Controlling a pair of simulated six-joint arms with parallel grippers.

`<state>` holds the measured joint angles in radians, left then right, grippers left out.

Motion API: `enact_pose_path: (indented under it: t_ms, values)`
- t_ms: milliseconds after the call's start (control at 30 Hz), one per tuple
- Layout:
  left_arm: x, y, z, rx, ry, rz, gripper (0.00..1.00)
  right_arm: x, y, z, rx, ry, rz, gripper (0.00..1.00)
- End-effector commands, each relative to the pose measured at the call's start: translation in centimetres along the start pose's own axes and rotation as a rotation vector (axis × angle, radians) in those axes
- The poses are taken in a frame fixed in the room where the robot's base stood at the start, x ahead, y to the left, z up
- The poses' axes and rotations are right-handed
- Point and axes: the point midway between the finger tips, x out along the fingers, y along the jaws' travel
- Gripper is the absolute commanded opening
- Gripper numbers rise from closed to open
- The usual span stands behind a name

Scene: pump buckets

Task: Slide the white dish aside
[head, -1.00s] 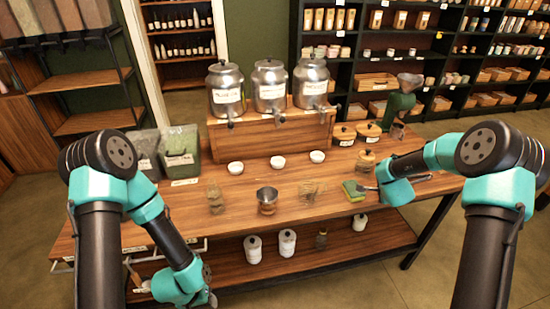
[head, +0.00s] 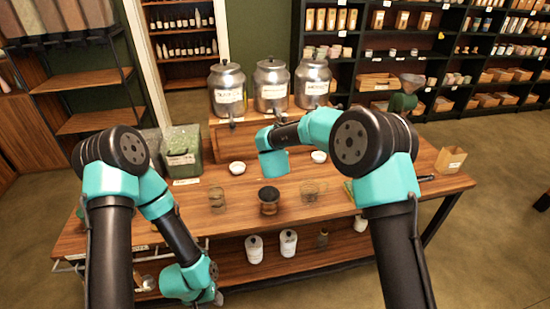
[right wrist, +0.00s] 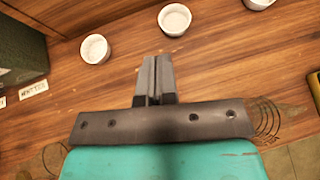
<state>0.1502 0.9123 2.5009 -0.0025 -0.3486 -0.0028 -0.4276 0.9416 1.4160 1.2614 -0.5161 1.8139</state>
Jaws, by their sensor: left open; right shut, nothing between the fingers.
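Small white dishes stand in a row on the wooden table. In the head view the left dish (head: 237,168) and right dish (head: 319,156) show; my right arm hides the middle one. In the right wrist view I see the left dish (right wrist: 95,48), the middle dish (right wrist: 174,19) and part of the right dish (right wrist: 258,4). My right gripper (right wrist: 155,62) is shut and empty, its tips apart from the dishes and pointing toward the gap between left and middle ones. My left gripper (head: 215,298) is open, low at the table's front, well away from the dishes.
Metal dispensers (head: 271,85) stand on a wooden box behind the dishes. A glass jar (head: 217,199), a dark-filled cup (head: 269,199) and another glass (head: 309,191) stand in front. A green bin (head: 182,152) is at left, a paper bag (head: 450,160) at right.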

Motion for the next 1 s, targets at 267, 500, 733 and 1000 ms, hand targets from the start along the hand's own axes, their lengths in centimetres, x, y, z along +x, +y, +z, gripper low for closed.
enact_pose_path:
  t_ms: [267,500,733,1000]
  values:
    - [0.0,0.0,0.0,0.0,0.0,0.0,0.43,-0.1,0.5,0.1,0.024,0.0,0.002,0.0]
    - [0.0,0.0,0.0,0.0,0.0,0.0,0.43,0.1,0.5,-0.1,0.021,0.0,0.001,0.0]
    - [0.0,0.0,0.0,0.0,0.0,0.0,0.43,0.9,0.6,-0.7,0.02,0.0,0.002,0.0]
    - [0.0,0.0,0.0,0.0,0.0,0.0,0.43,2.3,0.8,-1.8,0.019,0.0,0.002,0.0]
